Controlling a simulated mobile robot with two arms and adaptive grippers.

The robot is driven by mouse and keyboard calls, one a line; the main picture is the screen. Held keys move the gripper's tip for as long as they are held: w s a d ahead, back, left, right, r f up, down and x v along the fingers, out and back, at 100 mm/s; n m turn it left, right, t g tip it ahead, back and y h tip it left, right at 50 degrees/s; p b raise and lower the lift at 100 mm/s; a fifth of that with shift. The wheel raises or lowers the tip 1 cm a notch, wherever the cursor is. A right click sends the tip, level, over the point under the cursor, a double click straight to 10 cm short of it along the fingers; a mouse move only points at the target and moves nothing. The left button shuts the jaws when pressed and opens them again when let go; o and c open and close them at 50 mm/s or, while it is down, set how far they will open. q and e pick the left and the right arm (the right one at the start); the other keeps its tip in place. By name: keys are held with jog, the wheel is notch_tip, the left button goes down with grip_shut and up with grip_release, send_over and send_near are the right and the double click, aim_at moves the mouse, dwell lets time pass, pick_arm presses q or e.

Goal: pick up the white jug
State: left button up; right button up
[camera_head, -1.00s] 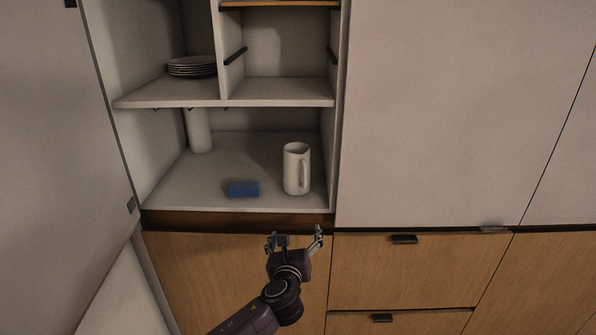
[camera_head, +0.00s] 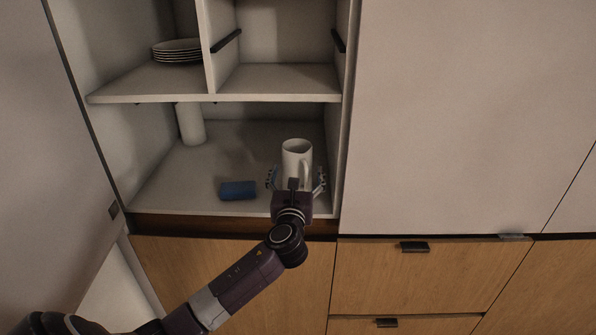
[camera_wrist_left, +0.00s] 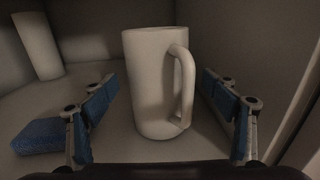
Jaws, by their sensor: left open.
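The white jug (camera_head: 297,157) stands upright on the lower shelf, near the right side wall. In the left wrist view the jug (camera_wrist_left: 152,85) is straight ahead, with its handle on the right side facing me. My left gripper (camera_head: 297,177) is open at the front of the shelf, just in front of the jug. In the left wrist view its two blue-padded fingers (camera_wrist_left: 160,105) stand apart to either side of the jug, with gaps between them and it. The gripper hides the jug's lower part in the head view. My right gripper is not in view.
A blue sponge (camera_head: 238,190) lies left of the gripper on the shelf (camera_head: 165,196). A white cylinder (camera_head: 190,123) stands at the back left. Stacked plates (camera_head: 178,50) sit on the shelf above. The right cabinet wall (camera_head: 334,150) is close to the jug.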

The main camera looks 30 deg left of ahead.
pick_arm(q)
jog(key=x, duration=0.3)
jog(key=shift+w+a, duration=0.25)
jog(key=c, duration=0.3)
jog(key=shift+f, duration=0.1)
jog(key=c, duration=1.3)
jog(key=shift+c, duration=0.8)
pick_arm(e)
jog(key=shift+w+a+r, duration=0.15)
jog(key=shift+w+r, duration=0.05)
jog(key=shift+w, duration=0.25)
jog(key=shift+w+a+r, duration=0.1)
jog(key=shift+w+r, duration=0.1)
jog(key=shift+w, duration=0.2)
